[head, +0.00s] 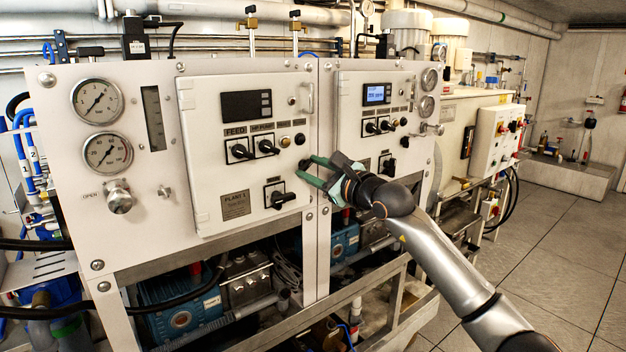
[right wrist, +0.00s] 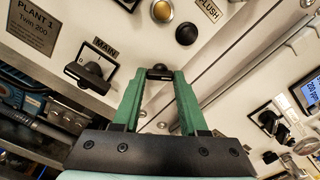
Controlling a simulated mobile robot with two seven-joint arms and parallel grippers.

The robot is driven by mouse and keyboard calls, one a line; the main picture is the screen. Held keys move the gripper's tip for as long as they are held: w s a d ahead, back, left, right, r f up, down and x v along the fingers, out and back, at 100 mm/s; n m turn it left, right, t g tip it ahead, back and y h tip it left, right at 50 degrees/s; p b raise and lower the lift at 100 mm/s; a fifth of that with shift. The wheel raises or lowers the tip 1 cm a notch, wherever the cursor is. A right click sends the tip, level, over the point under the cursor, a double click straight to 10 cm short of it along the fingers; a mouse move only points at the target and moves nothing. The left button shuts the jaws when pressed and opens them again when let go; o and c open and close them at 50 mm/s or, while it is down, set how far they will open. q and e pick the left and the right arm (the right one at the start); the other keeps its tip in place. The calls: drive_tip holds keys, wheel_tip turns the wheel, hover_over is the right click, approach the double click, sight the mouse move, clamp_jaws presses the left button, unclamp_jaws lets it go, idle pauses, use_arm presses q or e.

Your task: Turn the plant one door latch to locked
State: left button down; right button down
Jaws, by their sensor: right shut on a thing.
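The plant one door (head: 208,135) is a white panel door, closed, with a "PLANT 1" plate (head: 235,205). Its door latch (right wrist: 160,72) is a small black piece at the door's right edge. In the right wrist view it sits between the tips of my right gripper's green fingers. My right gripper (head: 305,170) is shut on the latch, coming in from the right. In the head view the fingers largely hide the latch, so its exact angle is hard to read. My left gripper is not in view.
The black MAIN switch (head: 279,196) is on the door just left of my fingers; it also shows in the right wrist view (right wrist: 90,72). A second plant panel (head: 350,100) stands to the right. Open floor (head: 555,240) lies at right.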

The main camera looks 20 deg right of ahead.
drive_tip(key=shift+f+n+b, duration=0.2)
drive_tip(key=shift+n+b, duration=0.4)
drive_tip(key=shift+n, duration=0.4)
drive_tip(key=shift+n+b, duration=0.35)
drive_tip(key=shift+n, duration=0.55)
drive_tip(key=n+b, duration=0.2)
drive_tip(key=shift+n, duration=0.4)
drive_tip(key=shift+r+n+b, duration=0.1)
drive_tip(key=shift+n+b, duration=0.25)
drive_tip(key=shift+n, duration=1.35)
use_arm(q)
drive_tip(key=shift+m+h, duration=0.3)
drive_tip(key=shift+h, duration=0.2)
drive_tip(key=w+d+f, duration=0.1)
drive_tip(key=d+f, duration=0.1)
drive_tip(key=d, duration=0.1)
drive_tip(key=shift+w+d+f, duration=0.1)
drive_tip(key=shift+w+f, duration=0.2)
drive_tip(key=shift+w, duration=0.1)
use_arm(e)
drive_tip(key=shift+n, duration=0.5)
use_arm(q)
drive_tip(key=shift+b, duration=0.3)
